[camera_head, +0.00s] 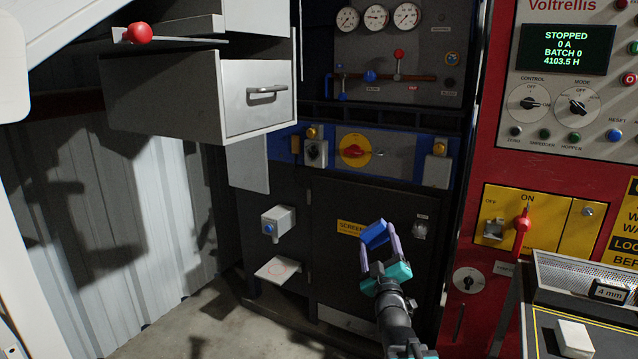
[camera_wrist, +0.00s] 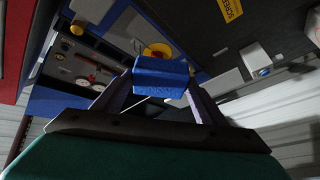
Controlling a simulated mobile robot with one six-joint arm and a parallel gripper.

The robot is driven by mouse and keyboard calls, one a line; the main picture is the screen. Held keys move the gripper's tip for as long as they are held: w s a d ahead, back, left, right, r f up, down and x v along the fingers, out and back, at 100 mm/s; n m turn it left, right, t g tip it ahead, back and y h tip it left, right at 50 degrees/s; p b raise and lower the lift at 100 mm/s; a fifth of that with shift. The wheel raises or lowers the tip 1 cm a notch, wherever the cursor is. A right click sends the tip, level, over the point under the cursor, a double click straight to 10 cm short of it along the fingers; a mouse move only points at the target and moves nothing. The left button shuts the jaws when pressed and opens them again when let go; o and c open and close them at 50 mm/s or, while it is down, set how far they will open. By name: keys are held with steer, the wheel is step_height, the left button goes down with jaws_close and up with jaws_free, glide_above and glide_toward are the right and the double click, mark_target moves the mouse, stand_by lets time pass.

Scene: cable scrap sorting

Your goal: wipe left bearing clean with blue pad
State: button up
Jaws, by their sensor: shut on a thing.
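My gripper (camera_head: 379,237) is in front of the dark screen cabinet, fingers pointing up. It is shut on the blue pad (camera_head: 373,234), a small block held between the fingertips. In the wrist view the blue pad (camera_wrist: 160,77) spans both fingers. On the blue band above are two grey housings with yellow caps, a left one (camera_head: 316,153) and a right one (camera_head: 437,172). They may be the bearings; no label confirms it. The pad is below and right of the left housing, apart from it.
A yellow plate with a red rotary switch (camera_head: 355,151) lies between the housings. A grey open drawer (camera_head: 258,95) juts out at upper left. A small grey box with a blue button (camera_head: 278,222) and a white shelf (camera_head: 283,270) stick out left. A red control panel (camera_head: 550,165) stands right.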

steer(key=shift+s+d+r+p, duration=0.15)
steer(key=shift+r+p, duration=0.2)
steer(key=shift+r, duration=0.3)
step_height(320, 180, up, 11)
steer(key=p, duration=1.1)
steer(key=shift+f, duration=0.1)
